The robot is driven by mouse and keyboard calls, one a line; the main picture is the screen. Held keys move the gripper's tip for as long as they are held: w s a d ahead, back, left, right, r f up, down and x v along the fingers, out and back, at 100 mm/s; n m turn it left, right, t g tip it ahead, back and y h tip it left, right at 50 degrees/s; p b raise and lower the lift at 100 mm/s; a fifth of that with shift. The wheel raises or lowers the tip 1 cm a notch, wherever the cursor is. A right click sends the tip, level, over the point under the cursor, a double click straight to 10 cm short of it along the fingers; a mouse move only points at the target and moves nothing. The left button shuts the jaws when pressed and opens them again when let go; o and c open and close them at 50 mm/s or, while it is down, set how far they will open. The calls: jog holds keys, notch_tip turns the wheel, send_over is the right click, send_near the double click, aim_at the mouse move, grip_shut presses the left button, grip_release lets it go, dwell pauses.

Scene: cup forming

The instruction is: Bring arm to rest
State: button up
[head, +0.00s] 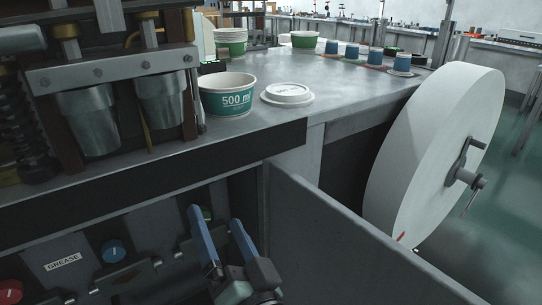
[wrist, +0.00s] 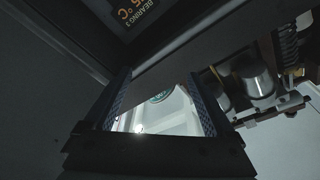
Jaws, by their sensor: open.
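My gripper (head: 215,215) is low in the head view, in front of the machine's lower front panel. Its two blue fingers point up and stand apart, with nothing held between them. In the wrist view my gripper (wrist: 162,88) also shows open, with dark ridged pads on both sides of an empty gap. Part of the machine's underside and a bright area with a round green mark show through that gap. The rest of my arm is mostly out of view.
A grey panel (head: 360,245) stands close to the right of my gripper. A blue knob (head: 113,251) and a GREASE label (head: 63,262) are at left. Above, a 500 ml cup (head: 229,95) and a white lid (head: 287,94) rest on the worktop. A large paper roll (head: 430,150) is at right.

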notch_tip(320, 180, up, 14)
jog(key=d+n+t+h, duration=0.2)
jog(key=n+t, duration=0.1)
jog(key=s+d+r+t+h, duration=0.2)
jog(key=s+r+t+h, duration=0.15)
jog(key=r, duration=0.55)
jog(key=s+d+r+t+h, duration=0.3)
jog(key=s+r, duration=0.2)
jog(key=r, duration=0.5)
notch_tip(320, 180, up, 34)
jog(key=p, duration=3.3)
jog(key=shift+s+f+n, duration=0.2)
jog(key=shift+f+n, duration=0.05)
jog(key=shift+n, duration=0.05)
jog(key=shift+d+t, duration=0.1)
jog(key=shift+t, duration=0.15)
